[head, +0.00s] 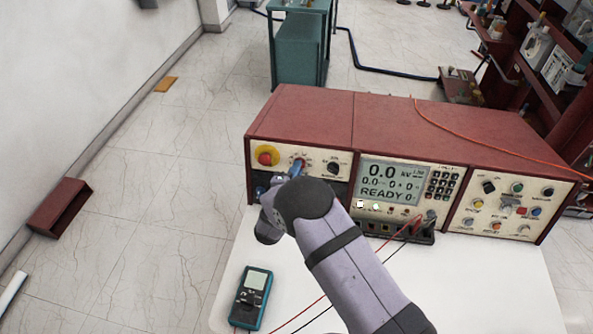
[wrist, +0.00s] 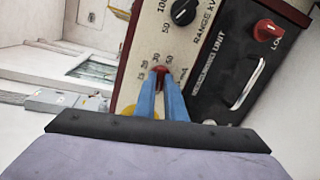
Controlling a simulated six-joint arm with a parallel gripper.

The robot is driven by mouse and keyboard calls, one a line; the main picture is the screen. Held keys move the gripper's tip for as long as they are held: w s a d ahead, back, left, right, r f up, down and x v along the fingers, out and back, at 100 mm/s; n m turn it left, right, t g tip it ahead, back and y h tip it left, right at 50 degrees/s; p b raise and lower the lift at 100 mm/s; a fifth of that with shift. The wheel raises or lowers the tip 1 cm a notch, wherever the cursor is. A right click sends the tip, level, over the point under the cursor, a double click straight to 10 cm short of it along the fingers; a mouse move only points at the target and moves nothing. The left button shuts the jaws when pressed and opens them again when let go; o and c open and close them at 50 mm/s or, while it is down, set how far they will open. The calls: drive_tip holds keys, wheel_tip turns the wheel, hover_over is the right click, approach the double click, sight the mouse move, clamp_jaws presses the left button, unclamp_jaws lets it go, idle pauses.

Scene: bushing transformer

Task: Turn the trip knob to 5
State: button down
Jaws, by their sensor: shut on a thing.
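My gripper (head: 298,165) reaches the left panel of the red test unit (head: 395,112). In the wrist view its two blue fingers (wrist: 161,82) are shut on a small red knob (wrist: 160,70), one finger on each side. Numbers that look like 15, 20, 30 and 50 are printed around this knob. The knob's pointer is hidden between the fingers, so I cannot tell its setting. In the head view my gripper mostly covers the knob.
A black range knob (wrist: 183,12) sits close beside the held knob. A red mushroom button (head: 266,157) on a yellow ring is just left of the fingers. The display (head: 390,180) reads READY. A handheld meter (head: 252,297) and leads lie on the white table (head: 480,290).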

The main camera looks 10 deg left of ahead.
drive_tip(key=c, duration=1.8)
unclamp_jaws()
drive_tip(key=shift+b+v, duration=1.2)
drive_tip(key=shift+v, duration=2.5)
